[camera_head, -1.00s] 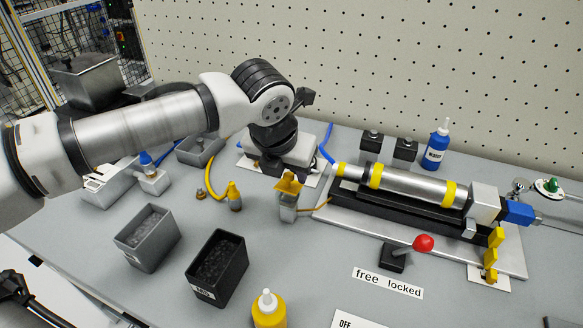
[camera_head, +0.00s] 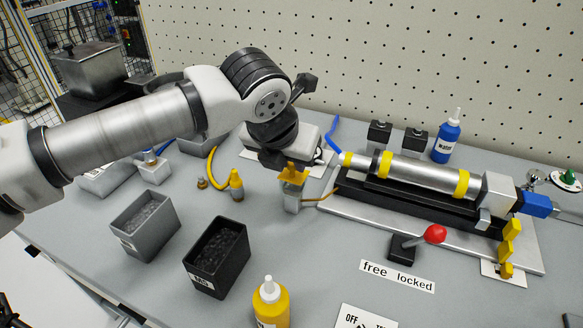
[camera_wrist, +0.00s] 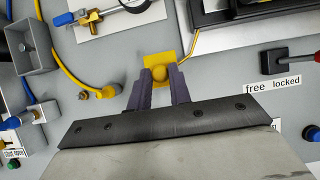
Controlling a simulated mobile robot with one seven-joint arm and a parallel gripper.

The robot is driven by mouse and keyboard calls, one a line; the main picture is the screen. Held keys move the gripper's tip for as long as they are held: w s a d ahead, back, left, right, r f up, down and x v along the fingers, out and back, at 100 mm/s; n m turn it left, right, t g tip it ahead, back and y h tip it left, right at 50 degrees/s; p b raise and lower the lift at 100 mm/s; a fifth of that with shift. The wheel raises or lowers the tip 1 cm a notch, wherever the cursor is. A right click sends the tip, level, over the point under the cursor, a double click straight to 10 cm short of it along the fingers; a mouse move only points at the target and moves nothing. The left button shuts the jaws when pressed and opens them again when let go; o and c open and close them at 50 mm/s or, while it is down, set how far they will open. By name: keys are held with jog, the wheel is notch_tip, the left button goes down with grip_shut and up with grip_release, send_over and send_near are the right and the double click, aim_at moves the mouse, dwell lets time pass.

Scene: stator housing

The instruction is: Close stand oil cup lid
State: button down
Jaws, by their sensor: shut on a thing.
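The stand oil cup (camera_head: 291,202) is a small clear-grey cup on the bench, left of the cylinder fixture. Its yellow lid (camera_head: 293,174) sits at the top of the cup; whether it lies fully flat is hard to tell. In the wrist view, the yellow lid (camera_wrist: 158,60) has a round knob between the two dark fingers. My gripper (camera_wrist: 159,80) is shut on the lid at this knob. In the head view my gripper is directly above the cup, and my wrist partly covers the fingers. The cup body is hidden beneath the lid in the wrist view.
A yellow-tipped nozzle (camera_head: 236,184) on a yellow hose stands left of the cup. A grey bin (camera_head: 130,240) and a black bin (camera_head: 200,272) are in front left. The cylinder fixture (camera_head: 420,180) and red-knobbed lever (camera_head: 434,234) are to the right.

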jog(key=b, duration=0.1)
jog(key=f+t+b, duration=0.1)
jog(key=b, duration=0.1)
jog(key=shift+s+h, duration=0.25)
jog(key=shift+h, duration=0.05)
jog(key=shift+s+a+r+t+b, duration=0.15)
jog(key=shift+t+b, duration=0.15)
jog(key=shift+b, duration=0.35)
jog(key=shift+r, duration=0.1)
jog(key=c, duration=1.3)
grip_release()
jog(key=v, duration=1.3)
jog(key=shift+s+r, duration=0.1)
jog(key=shift+r, duration=0.2)
